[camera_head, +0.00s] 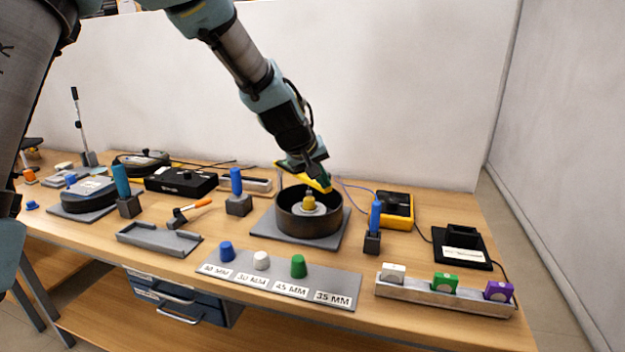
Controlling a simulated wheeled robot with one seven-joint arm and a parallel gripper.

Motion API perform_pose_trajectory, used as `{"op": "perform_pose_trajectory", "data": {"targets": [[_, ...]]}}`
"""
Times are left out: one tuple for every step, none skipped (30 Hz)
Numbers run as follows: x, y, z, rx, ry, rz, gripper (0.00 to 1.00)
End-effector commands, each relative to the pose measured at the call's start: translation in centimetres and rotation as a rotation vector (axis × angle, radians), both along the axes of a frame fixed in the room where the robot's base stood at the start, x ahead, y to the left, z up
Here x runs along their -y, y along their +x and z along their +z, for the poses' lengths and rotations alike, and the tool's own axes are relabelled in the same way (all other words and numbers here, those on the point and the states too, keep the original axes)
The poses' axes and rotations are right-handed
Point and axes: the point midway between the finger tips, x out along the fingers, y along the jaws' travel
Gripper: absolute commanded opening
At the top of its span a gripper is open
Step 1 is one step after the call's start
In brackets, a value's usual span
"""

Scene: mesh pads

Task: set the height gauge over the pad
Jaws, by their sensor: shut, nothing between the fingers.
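A dark round ring (288,216) stands on a grey square mat (268,226) near the middle of the bench. A small yellow piece (309,201) sits upright inside the ring. My gripper (325,184) is above the ring's back rim, with yellow parts at its end; it is shut and empty. I cannot tell for sure which thing is the height gauge. White (393,271), green (445,282) and purple (498,290) blocks sit in a metal rail (425,294) at the front right. A thin upright stand (78,125) is at the far left.
A plate (327,284) labelled in millimetres holds blue, white and green knobs. Blue-handled tools stand left (238,192) and right (374,228) of the ring. An empty grey tray (158,241) lies front left. A yellow meter (396,209) and black device (461,247) are right.

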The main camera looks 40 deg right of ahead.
Motion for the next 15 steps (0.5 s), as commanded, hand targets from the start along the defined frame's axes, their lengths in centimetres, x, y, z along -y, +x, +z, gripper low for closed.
{"op": "perform_pose_trajectory", "data": {"targets": [[0.0,0.1,0.0,0.000,0.000,0.000,0.00],[0.0,-0.1,0.2,0.001,-0.001,-0.002,0.00],[-0.1,-0.4,0.6,0.002,-0.002,-0.002,0.00],[-0.2,-0.5,0.8,0.002,-0.002,-0.001,0.00],[-0.3,-0.7,1.0,0.002,-0.002,-0.001,0.00],[-0.4,-0.9,1.3,0.002,-0.001,-0.002,0.00],[-0.5,-1.0,1.5,0.002,-0.001,-0.002,0.00],[-0.6,-1.2,1.8,0.002,-0.001,-0.002,0.00],[-0.7,-1.4,2.1,0.002,-0.001,-0.002,0.00],[-0.8,-1.6,2.5,0.002,-0.002,-0.002,0.00],[-0.8,-1.9,2.8,0.003,-0.002,-0.003,0.00],[-1.0,-2.1,3.2,0.003,-0.002,-0.003,0.00],[-1.1,-2.4,3.6,0.002,-0.002,-0.002,0.00],[-1.2,-2.6,3.9,0.002,-0.002,-0.002,0.00],[-1.4,-3.0,4.4,0.003,-0.003,-0.004,0.00]]}}
